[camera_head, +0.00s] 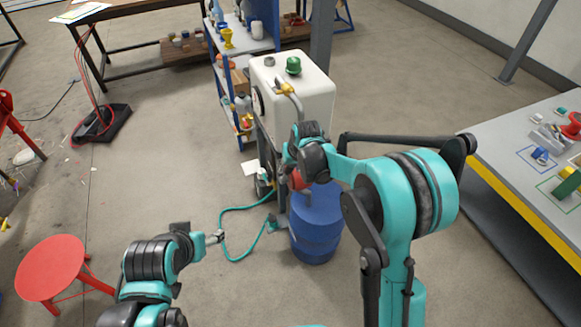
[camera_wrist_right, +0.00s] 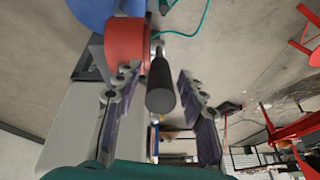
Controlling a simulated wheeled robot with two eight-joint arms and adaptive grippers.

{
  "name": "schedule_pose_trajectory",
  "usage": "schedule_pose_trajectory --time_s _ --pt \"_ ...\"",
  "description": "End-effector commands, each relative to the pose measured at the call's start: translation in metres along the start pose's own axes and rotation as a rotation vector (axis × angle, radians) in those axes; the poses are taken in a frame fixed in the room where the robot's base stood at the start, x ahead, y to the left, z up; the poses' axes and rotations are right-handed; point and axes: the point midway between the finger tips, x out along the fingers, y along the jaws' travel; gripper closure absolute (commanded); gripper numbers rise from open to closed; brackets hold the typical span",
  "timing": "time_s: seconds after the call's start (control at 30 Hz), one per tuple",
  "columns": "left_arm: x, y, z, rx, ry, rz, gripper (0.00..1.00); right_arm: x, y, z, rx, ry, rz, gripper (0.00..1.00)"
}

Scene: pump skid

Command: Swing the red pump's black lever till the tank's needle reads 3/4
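The white tank (camera_head: 312,88) stands mid-view with a green cap. Its dark round gauge (camera_head: 258,102) is seen almost edge-on, and the needle cannot be read. The red pump (camera_head: 299,182) is below, partly hidden by my right arm. It also shows in the right wrist view (camera_wrist_right: 127,42). Its black lever (camera_wrist_right: 160,92) points toward the wrist camera. My right gripper (camera_wrist_right: 158,84) is open, with one finger on each side of the lever and gaps visible. My left gripper (camera_head: 216,237) hangs low, away from the pump; its fingers are too small to judge.
A blue drum (camera_head: 317,238) stands under the pump, with a green hose (camera_head: 238,207) on the floor. A red stool (camera_head: 50,267) is at left. A grey workbench (camera_head: 520,165) with parts is at right. A blue shelf (camera_head: 238,45) stands behind the tank.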

Motion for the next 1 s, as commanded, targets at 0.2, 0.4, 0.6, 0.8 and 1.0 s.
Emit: schedule_pose_trajectory --time_s 0.2,0.4,0.6,0.8,1.0 --pt "0.0 0.0 0.0 0.0 0.0 0.0 0.31 0.0 0.0 0.0 0.0 0.0 0.0 1.0" --pt "-0.004 0.0 -0.003 0.0 0.0 0.0 0.31 -0.001 -0.002 -0.008 0.0 -0.029 0.005 1.0" --pt "-0.02 0.0 -0.015 0.0 0.0 0.0 0.31 -0.001 -0.007 -0.035 0.0 -0.169 0.033 1.0" --pt "-0.031 0.0 -0.022 0.0 0.0 0.0 0.31 0.005 -0.011 -0.058 0.003 -0.297 0.059 1.0" --pt "-0.04 0.0 -0.029 0.0 0.0 0.0 0.31 0.012 -0.015 -0.076 0.003 -0.399 0.079 1.0"
